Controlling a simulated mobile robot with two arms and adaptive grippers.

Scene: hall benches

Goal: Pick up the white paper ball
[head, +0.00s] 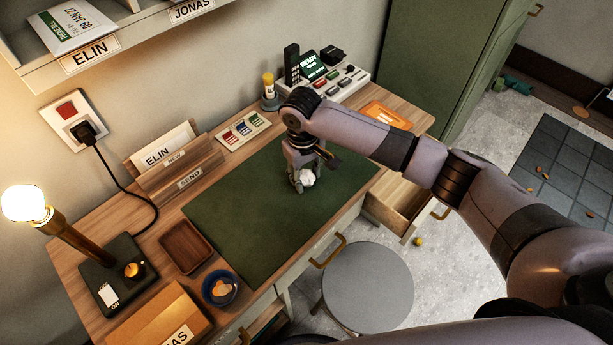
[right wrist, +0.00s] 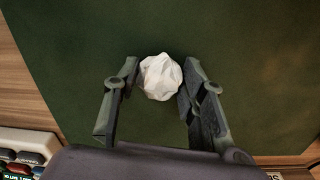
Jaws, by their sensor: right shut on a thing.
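The white paper ball (head: 307,178) is at the fingertips of my right gripper (head: 300,184), over the green desk mat (head: 245,225). In the right wrist view the crumpled ball (right wrist: 161,77) sits between the two fingers of the gripper (right wrist: 158,82), which are closed on its sides. I cannot tell whether the ball touches the mat or is slightly lifted. My left gripper is not in view.
A wooden tray (head: 186,247), a blue bowl (head: 219,288) and a lamp (head: 110,270) stand at the desk's left. A letter holder (head: 180,165) and a device panel (head: 345,82) stand along the back. A drawer (head: 400,205) is open at right, near a grey stool (head: 368,288).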

